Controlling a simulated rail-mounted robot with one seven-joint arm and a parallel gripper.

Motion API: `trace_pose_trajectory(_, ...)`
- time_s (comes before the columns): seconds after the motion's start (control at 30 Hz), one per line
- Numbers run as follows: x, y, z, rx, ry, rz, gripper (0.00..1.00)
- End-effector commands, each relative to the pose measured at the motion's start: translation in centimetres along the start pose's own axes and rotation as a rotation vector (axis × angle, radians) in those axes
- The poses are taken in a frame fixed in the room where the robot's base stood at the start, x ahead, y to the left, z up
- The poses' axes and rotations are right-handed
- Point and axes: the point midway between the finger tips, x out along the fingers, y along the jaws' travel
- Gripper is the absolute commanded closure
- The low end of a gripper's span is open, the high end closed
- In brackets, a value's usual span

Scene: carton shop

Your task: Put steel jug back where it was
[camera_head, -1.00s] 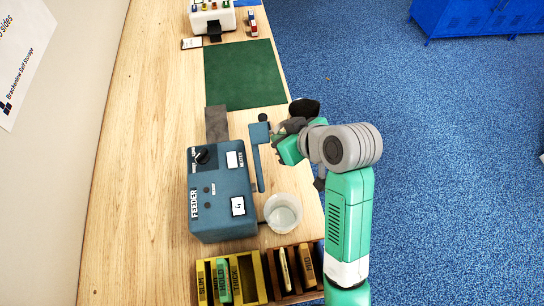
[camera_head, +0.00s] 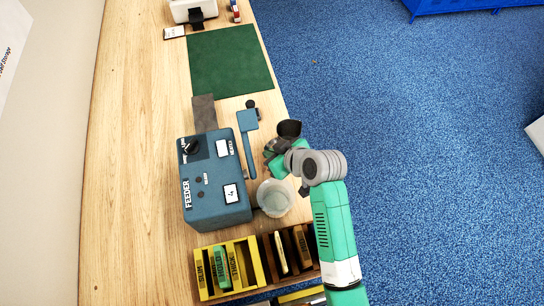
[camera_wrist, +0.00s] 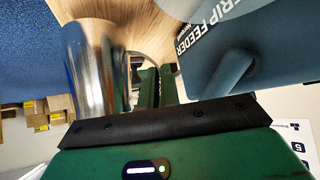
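The steel jug (camera_head: 288,129) shows small and dark at my gripper (camera_head: 272,150) in the head view, near the bench's right edge. In the wrist view the shiny jug (camera_wrist: 88,65) fills the left, with its handle (camera_wrist: 150,62) running toward the green fingers of my gripper (camera_wrist: 158,88). The fingers look closed on the handle, though their tips are partly hidden. The jug appears held above the bench, to the right of the blue feeder (camera_head: 210,205).
A yellow rack (camera_head: 262,277) and a brown rack (camera_head: 270,262) stand at the near end. A blue paddle-shaped part (camera_head: 247,122) extends beside the feeder. A green mat (camera_head: 230,60) lies clear farther back.

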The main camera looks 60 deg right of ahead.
Motion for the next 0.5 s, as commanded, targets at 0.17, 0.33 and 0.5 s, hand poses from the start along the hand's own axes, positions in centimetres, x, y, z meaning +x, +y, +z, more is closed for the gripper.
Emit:
trace_pose_trajectory(0.17, 1.8, 0.1, 2.0, 0.002, -0.001, 0.0, 1.0)
trace_pose_trajectory(0.33, 2.1, 0.1, 2.2, 0.0, 0.0, 0.0, 1.0)
trace_pose_trajectory(0.5, 2.2, 0.1, 2.3, 0.0, 0.0, 0.0, 1.0)
